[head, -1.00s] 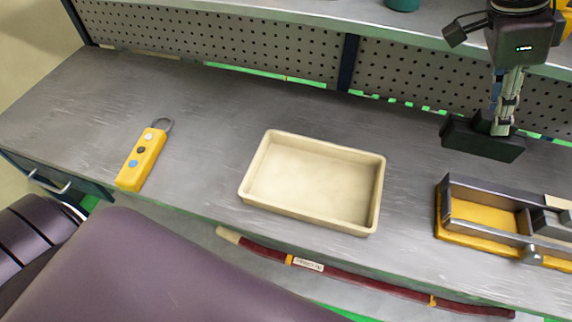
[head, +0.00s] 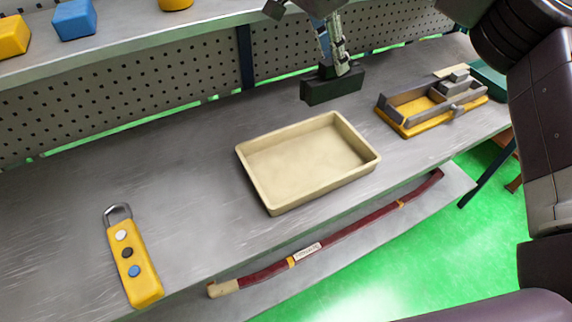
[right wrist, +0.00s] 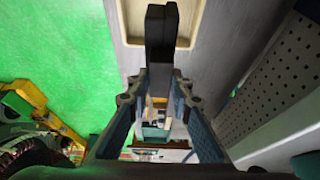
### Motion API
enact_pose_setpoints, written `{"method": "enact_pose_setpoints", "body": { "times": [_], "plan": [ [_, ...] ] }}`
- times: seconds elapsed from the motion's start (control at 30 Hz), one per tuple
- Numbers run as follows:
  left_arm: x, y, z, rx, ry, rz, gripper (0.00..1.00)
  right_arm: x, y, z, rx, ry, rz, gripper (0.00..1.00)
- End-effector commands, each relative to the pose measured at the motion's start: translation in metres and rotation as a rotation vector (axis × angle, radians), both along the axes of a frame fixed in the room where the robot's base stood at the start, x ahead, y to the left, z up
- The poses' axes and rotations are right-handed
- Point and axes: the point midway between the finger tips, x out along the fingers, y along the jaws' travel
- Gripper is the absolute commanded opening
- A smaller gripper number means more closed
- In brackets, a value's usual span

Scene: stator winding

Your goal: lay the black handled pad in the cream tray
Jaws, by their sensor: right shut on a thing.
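The cream tray (head: 262,196) lies empty on the grey bench, in the middle of the head view. The black handled pad (head: 333,87) hangs above the bench, behind and to the right of the tray. My right gripper (head: 331,66) is shut on the pad's handle from above. In the right wrist view the pad (right wrist: 160,35) shows as a dark block between my right fingertips (right wrist: 159,76), and part of the tray (right wrist: 196,22) shows behind it. My left gripper is not in view.
A yellow pendant (head: 134,265) with several buttons lies at the left on the bench. A yellow and grey fixture (head: 425,120) stands right of the tray. A dark red hose (head: 345,232) lies along a lower ledge in front. A perforated panel (head: 150,95) runs behind.

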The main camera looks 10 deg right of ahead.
Motion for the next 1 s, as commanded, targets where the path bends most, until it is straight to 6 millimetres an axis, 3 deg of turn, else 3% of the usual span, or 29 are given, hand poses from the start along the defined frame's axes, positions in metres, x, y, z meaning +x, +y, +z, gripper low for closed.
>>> {"method": "enact_pose_setpoints", "body": {
  "times": [0.17,0.43,0.7,1.0],
  "plan": [
    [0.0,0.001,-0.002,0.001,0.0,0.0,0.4,0.001,-0.002,-0.013,-0.002,0.005,0.005,0.0],
    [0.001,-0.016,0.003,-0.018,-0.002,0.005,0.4,0.001,-0.002,-0.077,-0.002,0.006,0.006,0.0],
    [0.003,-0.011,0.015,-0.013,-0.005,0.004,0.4,0.001,-0.002,-0.138,-0.001,0.004,0.005,0.0],
    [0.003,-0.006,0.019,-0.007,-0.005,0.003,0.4,0.002,-0.002,-0.164,-0.002,0.001,0.005,0.0]
  ]
}}
